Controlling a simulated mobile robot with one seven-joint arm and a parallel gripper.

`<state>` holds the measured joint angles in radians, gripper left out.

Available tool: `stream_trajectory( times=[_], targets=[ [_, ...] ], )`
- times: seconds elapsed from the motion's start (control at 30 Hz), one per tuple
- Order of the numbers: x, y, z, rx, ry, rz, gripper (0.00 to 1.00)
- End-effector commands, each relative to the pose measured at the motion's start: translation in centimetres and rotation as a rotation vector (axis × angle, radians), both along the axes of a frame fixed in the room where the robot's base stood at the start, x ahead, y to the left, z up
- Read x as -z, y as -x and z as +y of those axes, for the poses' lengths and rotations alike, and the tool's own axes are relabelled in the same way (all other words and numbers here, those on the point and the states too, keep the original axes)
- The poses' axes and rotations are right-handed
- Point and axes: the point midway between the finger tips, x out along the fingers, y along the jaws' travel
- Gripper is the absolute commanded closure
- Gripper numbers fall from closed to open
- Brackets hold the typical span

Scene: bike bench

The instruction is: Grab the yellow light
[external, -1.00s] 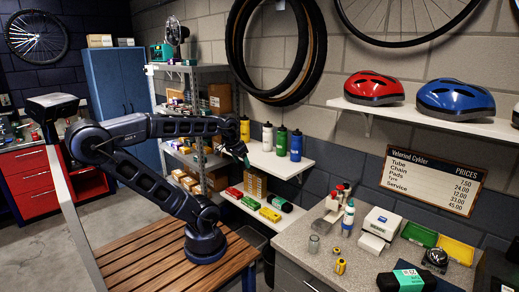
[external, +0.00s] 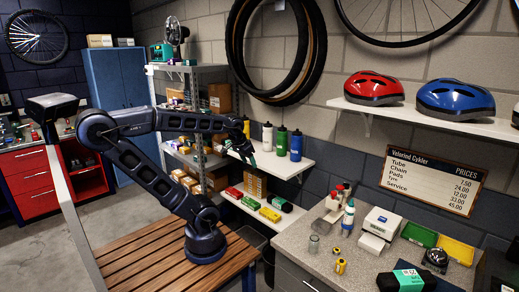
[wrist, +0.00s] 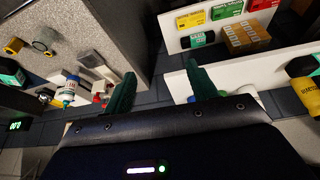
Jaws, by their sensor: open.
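A small yellow light (external: 340,267) appears to stand near the front edge of the grey speckled counter (external: 320,268) in the external view. A small yellow item at the upper left of the wrist view (wrist: 13,46) looks like the same light. My gripper (external: 245,153) is well to the left of the counter, in front of the white wall shelf with bottles. In the wrist view its two green fingers (wrist: 160,82) are spread apart with nothing between them.
A clear jar (external: 313,243), a white-and-blue bottle (external: 348,215), white boxes (external: 382,222) and a dark green pack (external: 405,281) share the counter. Colored bottles (external: 296,145) stand close to my gripper. Green and yellow trays (external: 455,249) lie at the right.

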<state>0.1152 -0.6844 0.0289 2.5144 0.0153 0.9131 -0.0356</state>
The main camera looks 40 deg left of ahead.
Motion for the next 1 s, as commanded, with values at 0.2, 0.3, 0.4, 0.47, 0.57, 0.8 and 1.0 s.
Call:
stream_trajectory(
  times=[0.2, 0.3, 0.4, 0.47, 0.57, 0.8, 1.0],
  targets=[
    [0.7, -3.4, -3.9, 0.097, 0.018, 0.013, 0.42],
    [1.2, -4.8, -5.9, 0.138, 0.022, 0.017, 0.42],
    [1.7, -6.0, -8.1, 0.178, 0.027, 0.021, 0.42],
    [2.0, -6.7, -9.5, 0.202, 0.029, 0.022, 0.42],
    [2.7, -7.6, -11.9, 0.242, 0.031, 0.027, 0.42],
    [4.6, -9.1, -18.3, 0.339, 0.031, 0.034, 0.42],
    [6.5, -9.3, -24.2, 0.419, 0.028, 0.037, 0.42]
  ],
)
